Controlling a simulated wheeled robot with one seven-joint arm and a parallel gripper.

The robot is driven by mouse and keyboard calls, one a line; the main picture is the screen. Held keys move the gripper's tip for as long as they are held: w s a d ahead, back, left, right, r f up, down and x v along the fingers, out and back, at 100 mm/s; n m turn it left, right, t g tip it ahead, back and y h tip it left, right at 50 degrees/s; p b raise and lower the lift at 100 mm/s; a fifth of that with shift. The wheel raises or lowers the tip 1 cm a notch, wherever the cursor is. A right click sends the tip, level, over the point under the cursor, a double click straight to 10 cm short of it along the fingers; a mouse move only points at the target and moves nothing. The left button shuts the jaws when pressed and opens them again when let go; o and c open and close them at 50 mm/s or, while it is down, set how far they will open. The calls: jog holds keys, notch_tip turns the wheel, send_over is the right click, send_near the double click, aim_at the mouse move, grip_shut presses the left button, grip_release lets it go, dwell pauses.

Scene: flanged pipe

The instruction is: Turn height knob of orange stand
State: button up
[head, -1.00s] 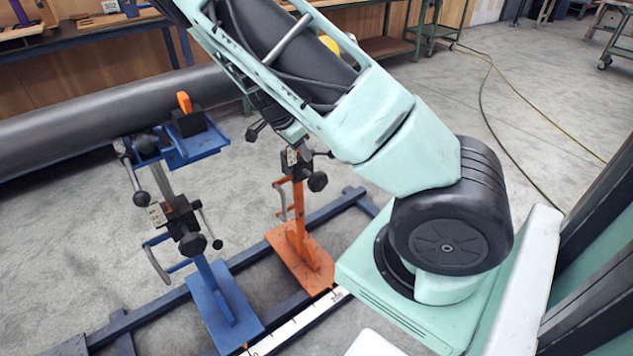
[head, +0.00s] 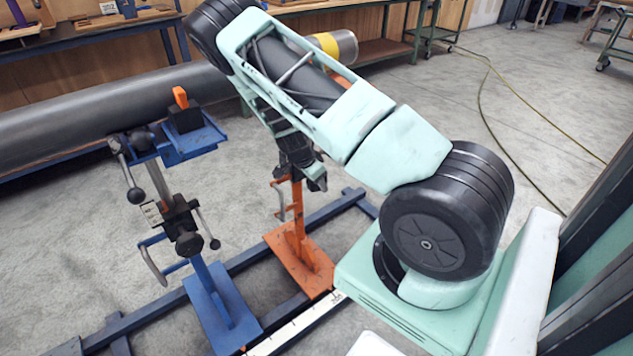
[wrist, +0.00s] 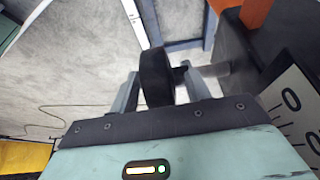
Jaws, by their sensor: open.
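The orange stand (head: 297,218) stands on the floor rails in the middle of the head view, with its upper part mostly hidden by my arm. In the wrist view, a black knob (wrist: 156,76) sits between the two fingers of my gripper (wrist: 161,88). A metal shaft runs from the knob to the right, towards a black block. The fingers are open, one on each side of the knob; I cannot tell whether either touches it. An orange part of the stand (wrist: 255,12) and a white scale plate with black numerals (wrist: 293,105) show at the right.
A blue stand (head: 222,305) with its own knob and handles is to the left. A long grey pipe (head: 70,122) lies across behind both stands. Blue rails run along the floor. Open concrete floor (head: 440,130) lies to the right.

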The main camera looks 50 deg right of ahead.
jog(key=shift+f, duration=0.1)
jog(key=c, duration=1)
jog(key=shift+s+d+f+y+b, duration=0.1)
jog(key=shift+y+b, duration=0.2)
jog(key=shift+y, duration=0.8)
jog(key=shift+t+y, duration=0.3)
jog(key=shift+y, duration=0.1)
jog(key=o, duration=1)
